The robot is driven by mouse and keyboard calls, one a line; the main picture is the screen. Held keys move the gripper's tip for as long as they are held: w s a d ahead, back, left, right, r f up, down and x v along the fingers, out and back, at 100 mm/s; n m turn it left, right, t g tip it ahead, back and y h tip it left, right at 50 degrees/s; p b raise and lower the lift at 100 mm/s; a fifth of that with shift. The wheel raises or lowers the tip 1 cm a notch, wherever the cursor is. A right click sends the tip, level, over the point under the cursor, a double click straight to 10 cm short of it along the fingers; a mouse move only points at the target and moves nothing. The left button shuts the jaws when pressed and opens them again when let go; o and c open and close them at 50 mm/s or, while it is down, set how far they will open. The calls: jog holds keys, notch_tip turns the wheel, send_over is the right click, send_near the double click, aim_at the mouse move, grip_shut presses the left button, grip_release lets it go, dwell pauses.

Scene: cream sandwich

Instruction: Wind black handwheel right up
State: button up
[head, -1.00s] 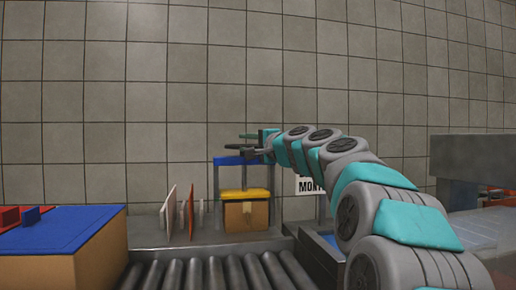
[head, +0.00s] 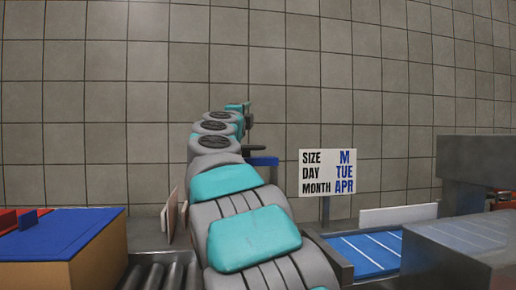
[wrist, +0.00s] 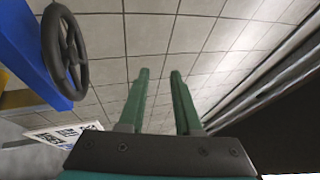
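The black handwheel (head: 254,148) shows edge-on above the blue crossbeam (head: 264,161) in the head view, just right of my arm. In the wrist view the handwheel (wrist: 64,45) is at the upper left, beside the blue beam (wrist: 30,55), with its rim and spokes visible. My gripper (wrist: 159,73) is open, with two green fingers apart and nothing between them. The handwheel lies to the left of the fingers in the wrist view, apart from them. In the head view my gripper (head: 240,107) appears above the handwheel. My arm hides most of the frame under the beam.
A sign (head: 327,172) reading size M, day TUE, month APR stands to the right. A blue-topped box (head: 60,232) is at the left. Conveyor rollers (head: 160,277) run in front, partly behind my arm. A blue lined surface (head: 368,252) lies at the right.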

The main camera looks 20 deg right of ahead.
aim_at(258, 148)
jog(key=s+a+f+m+g+h, duration=0.1)
jog(key=a+f+g, duration=0.15)
jog(key=f, duration=0.25)
jog(key=s+a+f+m+g+h, duration=0.1)
jog(key=s+a+f+m+g, duration=0.1)
jog(key=f+g, duration=0.25)
jog(key=p+x, duration=0.2)
jog(key=x, duration=1)
jog(key=shift+w+f, duration=0.15)
jog(key=shift+w, duration=0.15)
jog(key=shift+d, duration=0.1)
grip_shut()
